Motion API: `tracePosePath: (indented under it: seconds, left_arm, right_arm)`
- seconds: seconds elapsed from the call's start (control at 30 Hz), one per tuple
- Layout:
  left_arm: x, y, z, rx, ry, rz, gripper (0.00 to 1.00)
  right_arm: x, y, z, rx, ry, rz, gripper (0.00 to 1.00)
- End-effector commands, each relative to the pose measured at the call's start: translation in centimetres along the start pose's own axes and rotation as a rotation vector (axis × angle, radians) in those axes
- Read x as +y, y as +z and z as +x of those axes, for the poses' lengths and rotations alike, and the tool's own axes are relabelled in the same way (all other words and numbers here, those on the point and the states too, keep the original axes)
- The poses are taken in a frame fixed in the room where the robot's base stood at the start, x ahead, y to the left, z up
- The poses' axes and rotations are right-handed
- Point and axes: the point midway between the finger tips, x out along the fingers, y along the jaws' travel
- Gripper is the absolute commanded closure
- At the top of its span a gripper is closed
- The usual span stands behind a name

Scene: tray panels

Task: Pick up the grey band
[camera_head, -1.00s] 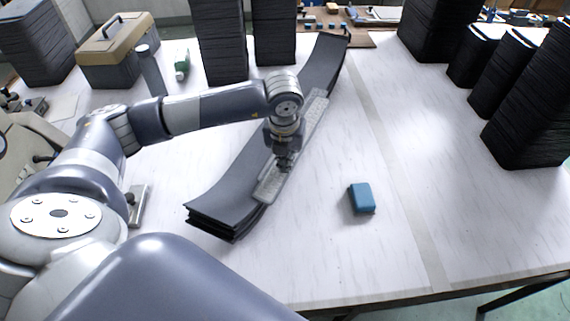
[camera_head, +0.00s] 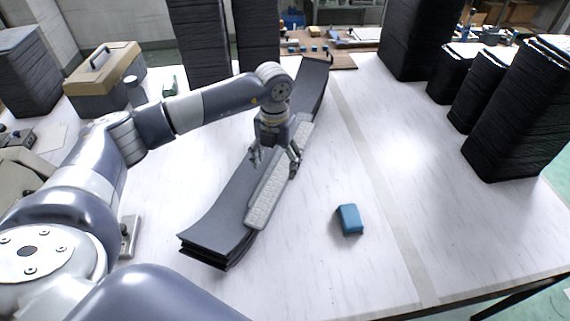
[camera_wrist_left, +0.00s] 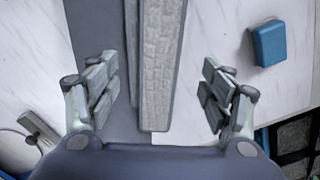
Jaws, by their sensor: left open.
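The grey band (camera_head: 262,196) is a long, light grey textured strip. It lies lengthwise along the right side of a stack of dark curved panels (camera_head: 215,219) on the white table. In the left wrist view the band (camera_wrist_left: 158,70) runs down the middle between my fingers, with the dark panel (camera_wrist_left: 115,30) under and beside it. My left gripper (camera_head: 275,166) is open over the band, with one finger on each side. In the left wrist view my left gripper (camera_wrist_left: 160,88) shows its fingers spread wide and apart from the band. My right gripper is not in view.
A blue block (camera_head: 349,220) lies on the table right of the band. Tall black stacks (camera_head: 513,115) stand at the back right, and others at the back left near a beige toolbox (camera_head: 104,79). The table's front right is clear.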

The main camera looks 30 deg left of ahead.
Motion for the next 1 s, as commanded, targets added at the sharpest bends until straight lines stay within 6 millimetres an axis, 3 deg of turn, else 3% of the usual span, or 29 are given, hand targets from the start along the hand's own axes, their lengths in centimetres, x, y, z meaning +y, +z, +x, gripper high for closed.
tracePosePath:
  seconds: [0.17,0.33,0.5,0.73,0.77,0.97,1.0]
  left_arm:
    - [0.0,-0.1,1.1,0.004,0.0,-0.001,0.27]
    - [0.1,-0.2,3.5,0.004,0.001,0.0,0.27]
    - [0.1,-0.1,5.5,0.001,0.0,-0.001,0.27]
    - [0.1,-0.1,5.8,-0.001,-0.001,0.0,0.27]
    - [0.1,-0.1,5.8,-0.001,-0.001,0.0,0.29]
    - [0.1,-0.1,5.7,-0.001,0.0,-0.001,0.74]
    - [0.1,-0.1,5.7,-0.001,0.0,-0.001,0.75]
  right_arm:
    - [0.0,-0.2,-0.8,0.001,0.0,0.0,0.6]
    - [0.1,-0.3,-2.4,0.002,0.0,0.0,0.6]
    - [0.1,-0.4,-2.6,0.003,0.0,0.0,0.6]
    - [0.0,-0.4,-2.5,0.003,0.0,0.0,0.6]
    - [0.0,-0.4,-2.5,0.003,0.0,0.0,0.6]
    - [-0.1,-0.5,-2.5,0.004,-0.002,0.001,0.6]
    - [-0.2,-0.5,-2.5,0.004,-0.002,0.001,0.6]
